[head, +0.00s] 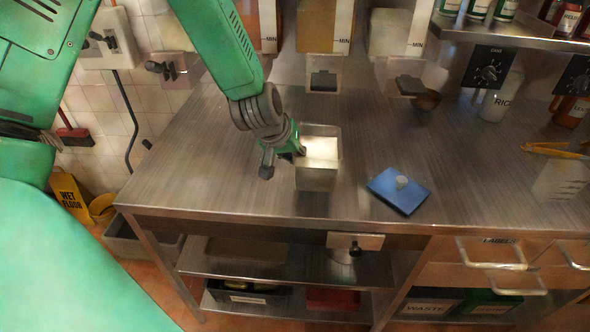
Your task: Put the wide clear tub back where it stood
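A squarish, see-through tub (316,178) with pale white contents stands on the steel counter, left of its middle. It looks like the wide clear tub. My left gripper (287,156) is at the tub's upper left side, with a dark finger end close to the rim. The arm link hides part of the gripper, so I cannot tell whether it grips the tub wall. A second clear tub (560,182) stands at the counter's right edge, cut by the frame. My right gripper is not in view.
A blue lid (398,190) with a pale knob lies on the counter (240,195) right of the tub. Dispensers (325,30) line the back. The counter's front left is clear.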

